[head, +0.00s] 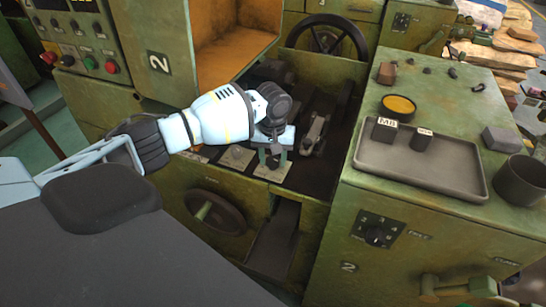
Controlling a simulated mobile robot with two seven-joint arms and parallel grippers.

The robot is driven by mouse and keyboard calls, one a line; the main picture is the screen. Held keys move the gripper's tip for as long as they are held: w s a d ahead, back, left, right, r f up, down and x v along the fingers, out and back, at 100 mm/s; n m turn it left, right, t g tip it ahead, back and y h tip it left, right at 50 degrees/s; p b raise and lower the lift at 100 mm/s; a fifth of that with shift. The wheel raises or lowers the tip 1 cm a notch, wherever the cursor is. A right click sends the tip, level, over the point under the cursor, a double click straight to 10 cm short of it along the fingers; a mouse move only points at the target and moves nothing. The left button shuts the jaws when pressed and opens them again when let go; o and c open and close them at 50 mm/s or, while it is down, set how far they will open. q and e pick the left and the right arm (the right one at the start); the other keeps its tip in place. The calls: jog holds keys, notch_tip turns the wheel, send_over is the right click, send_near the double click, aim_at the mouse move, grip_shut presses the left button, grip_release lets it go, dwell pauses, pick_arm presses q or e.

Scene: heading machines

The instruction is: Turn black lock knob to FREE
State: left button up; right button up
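My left gripper (273,155) reaches in from the left over the front ledge of the green machine and points down. Its fingers are at a small pale plate (272,172) on the ledge, with a small dark knob-like part (273,162) between or just behind them. This may be the black lock knob. The fingers and wrist partly cover it, so its setting, contact with the fingers and any FREE marking cannot be read. A gap seems to show between the fingers, but how firmly they close is unclear. My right gripper is not in view.
More pale plates (237,157) lie to the left on the ledge. A handwheel (216,212) is on the front below, another (327,38) behind. At right, a cabinet carries a grey tray (420,174), a dark cup (520,181) and a numbered dial (375,236).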

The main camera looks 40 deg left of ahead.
pick_arm(q)
jog(key=c, duration=0.7)
jog(key=shift+o, duration=0.2)
jog(key=shift+r, duration=0.1)
